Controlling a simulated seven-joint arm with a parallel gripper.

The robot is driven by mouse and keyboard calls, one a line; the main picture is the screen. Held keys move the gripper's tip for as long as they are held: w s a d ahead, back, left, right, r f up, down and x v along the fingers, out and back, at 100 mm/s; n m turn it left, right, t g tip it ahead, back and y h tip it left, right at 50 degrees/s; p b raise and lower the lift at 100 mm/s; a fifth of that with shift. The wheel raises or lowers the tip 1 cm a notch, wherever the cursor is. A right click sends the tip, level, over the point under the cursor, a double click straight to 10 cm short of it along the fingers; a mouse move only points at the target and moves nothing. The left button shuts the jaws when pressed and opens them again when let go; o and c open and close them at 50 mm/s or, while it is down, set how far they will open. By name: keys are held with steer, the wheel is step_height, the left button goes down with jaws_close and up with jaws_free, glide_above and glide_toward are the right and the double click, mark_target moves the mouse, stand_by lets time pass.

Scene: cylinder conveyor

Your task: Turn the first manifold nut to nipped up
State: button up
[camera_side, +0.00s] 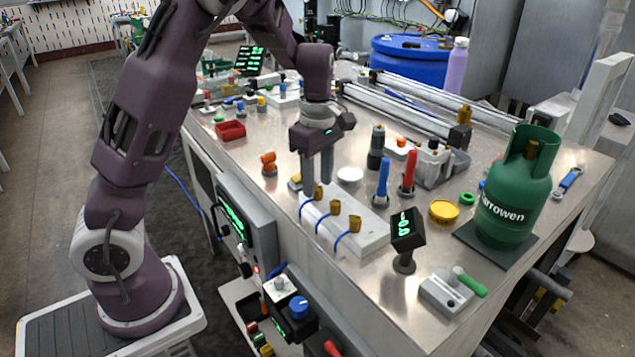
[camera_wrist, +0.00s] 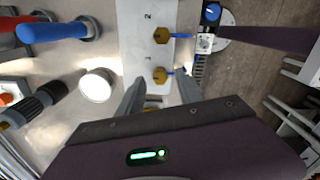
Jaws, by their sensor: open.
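The white manifold block (camera_side: 372,236) carries three brass nuts with blue hoses. The nut nearest my gripper is the first nut (camera_side: 318,191); in the wrist view it (camera_wrist: 160,75) sits beside a small mark that looks like 1. The second nut (camera_side: 335,207) shows in the wrist view (camera_wrist: 161,36) by the mark 2. The third nut (camera_side: 354,223) is at the near end of the block. My gripper (camera_side: 317,180) points down just over the first nut, open and empty. In the wrist view its fingers (camera_wrist: 158,92) lie either side of that nut's line; contact cannot be told.
A small black display (camera_side: 407,230) on a stand, a blue-handled tool (camera_side: 382,185) and a red-handled tool (camera_side: 408,175) stand right of the block. A green cylinder (camera_side: 508,205) stands farther right on a dark mat. A white disc (camera_side: 350,175) lies behind the block.

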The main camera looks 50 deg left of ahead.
steer(key=shift+f, duration=0.55)
jaws_close()
